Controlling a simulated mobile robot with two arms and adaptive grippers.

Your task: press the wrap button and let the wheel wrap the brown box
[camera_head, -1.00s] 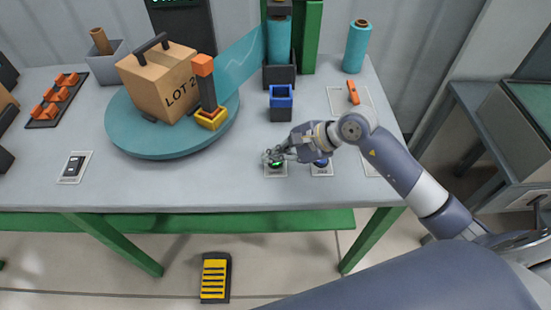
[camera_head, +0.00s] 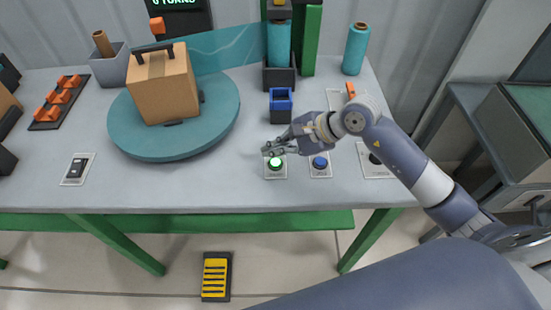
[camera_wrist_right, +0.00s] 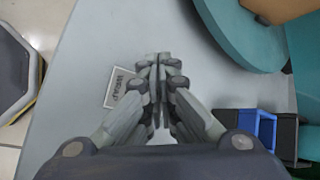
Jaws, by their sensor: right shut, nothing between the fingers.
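The brown box (camera_head: 164,88) with a dark handle stands on the round teal wheel (camera_head: 150,147). A sheet of translucent teal film (camera_head: 225,50) runs from the film roll (camera_head: 279,45) to behind the box. The green wrap button (camera_head: 275,163) glows on its small plate near the table's front. My right gripper (camera_head: 268,150) is shut and empty, just above and behind the button, apart from it. In the wrist view my right gripper (camera_wrist_right: 159,62) partly covers the WRAP plate (camera_wrist_right: 122,88); the button itself is hidden there. My left gripper is not in view.
A blue button (camera_head: 319,163) sits right of the green one, with a black knob (camera_head: 375,158) beyond. A spare teal roll (camera_head: 355,48) stands back right. A switch plate (camera_head: 77,168) lies front left. A dark display reads about 0 turns.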

